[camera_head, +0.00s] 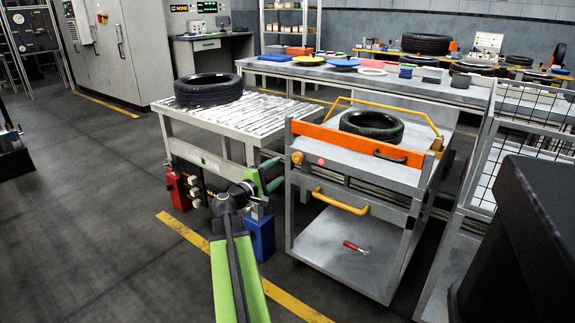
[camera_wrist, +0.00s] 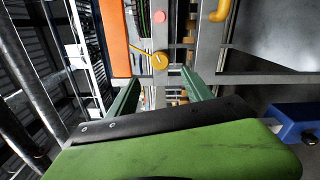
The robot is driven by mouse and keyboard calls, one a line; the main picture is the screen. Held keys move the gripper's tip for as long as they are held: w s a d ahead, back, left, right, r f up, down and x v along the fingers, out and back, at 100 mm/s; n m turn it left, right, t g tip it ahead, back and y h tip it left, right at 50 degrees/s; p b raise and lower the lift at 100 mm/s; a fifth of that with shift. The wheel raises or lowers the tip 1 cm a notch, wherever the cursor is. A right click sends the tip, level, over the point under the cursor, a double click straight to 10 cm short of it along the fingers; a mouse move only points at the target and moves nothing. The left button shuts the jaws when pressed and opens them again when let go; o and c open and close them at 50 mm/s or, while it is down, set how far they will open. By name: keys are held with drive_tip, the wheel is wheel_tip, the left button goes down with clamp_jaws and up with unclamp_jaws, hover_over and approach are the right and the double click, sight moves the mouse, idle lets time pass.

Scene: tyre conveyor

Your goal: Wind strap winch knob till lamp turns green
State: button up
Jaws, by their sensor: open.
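A round orange-yellow knob (camera_head: 297,158) sits on the front left of the grey cart (camera_head: 340,158). In the wrist view the knob (camera_wrist: 160,61) shows a pointer-like bar and lies just beyond the fingertips, roughly centred between them. The lamp (camera_head: 321,161) to its right is pinkish red, and it also shows in the wrist view (camera_wrist: 159,17). My gripper (camera_head: 277,172) is open with its green fingers apart, left of the knob and a little short of it. In the wrist view the gripper (camera_wrist: 161,76) holds nothing. I cannot make out the strap clearly.
A black tyre (camera_head: 371,125) lies on the cart behind an orange bar (camera_head: 345,139). A yellow handle (camera_head: 340,201) juts from the front below. A roller conveyor (camera_head: 240,111) with another tyre (camera_head: 208,88) stands left. Open floor lies at front left.

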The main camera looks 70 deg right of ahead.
drive_tip(key=v, duration=0.6)
drive_tip(key=shift+a, duration=0.2)
drive_tip(key=shift+w, duration=0.15)
